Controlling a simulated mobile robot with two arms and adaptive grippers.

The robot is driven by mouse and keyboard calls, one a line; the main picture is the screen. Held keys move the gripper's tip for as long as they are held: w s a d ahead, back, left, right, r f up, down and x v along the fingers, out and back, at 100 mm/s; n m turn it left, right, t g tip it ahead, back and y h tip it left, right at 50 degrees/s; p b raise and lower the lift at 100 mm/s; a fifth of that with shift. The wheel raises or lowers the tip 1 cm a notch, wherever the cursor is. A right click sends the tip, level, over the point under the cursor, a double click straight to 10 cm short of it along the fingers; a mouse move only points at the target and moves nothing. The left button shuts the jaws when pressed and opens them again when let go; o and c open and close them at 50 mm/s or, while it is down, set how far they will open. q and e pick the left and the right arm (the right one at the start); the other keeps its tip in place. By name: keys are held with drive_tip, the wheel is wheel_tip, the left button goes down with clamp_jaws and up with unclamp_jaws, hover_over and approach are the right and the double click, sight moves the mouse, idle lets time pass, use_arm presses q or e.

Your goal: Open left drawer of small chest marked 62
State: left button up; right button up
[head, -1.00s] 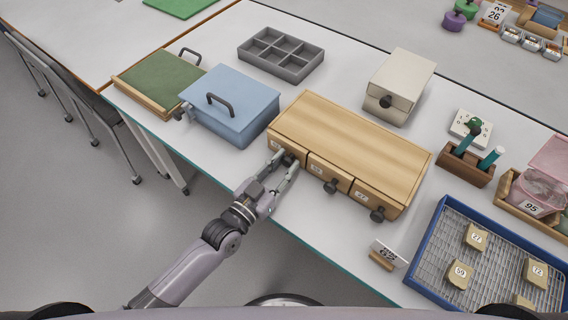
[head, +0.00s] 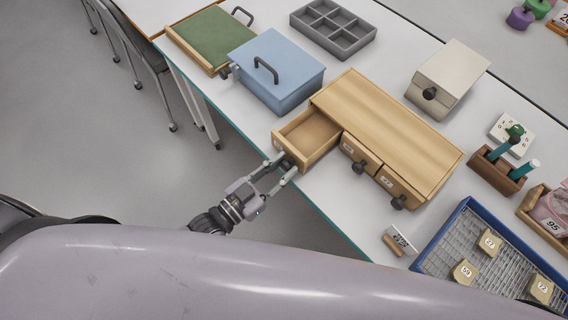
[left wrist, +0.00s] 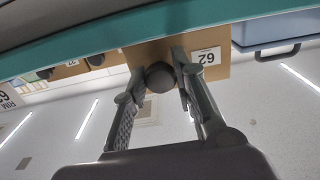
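The small wooden chest (head: 392,122) stands on the white table with a row of three drawers facing me. Its left drawer (head: 310,133) is pulled out, and its empty inside shows. In the left wrist view the drawer front (left wrist: 219,72) carries a label (left wrist: 207,58) reading 62, seen upside down. My left gripper (head: 283,166) is at this drawer's front, with its fingers on either side of the dark round knob (left wrist: 160,77). It appears shut on the knob. The middle drawer (head: 352,150) and right drawer (head: 389,183) are closed. My right gripper is not in view.
A blue box (head: 275,72) with a handle stands close left of the open drawer. A cream box (head: 452,75), a grey divided tray (head: 333,28) and a blue-rimmed tray (head: 437,236) stand around the chest. A small sign (head: 400,240) stands near the table's front edge.

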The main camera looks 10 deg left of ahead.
use_arm(q)
drive_tip(key=o, duration=0.5)
drive_tip(key=shift+c, duration=0.2)
drive_tip(key=v, duration=1.2)
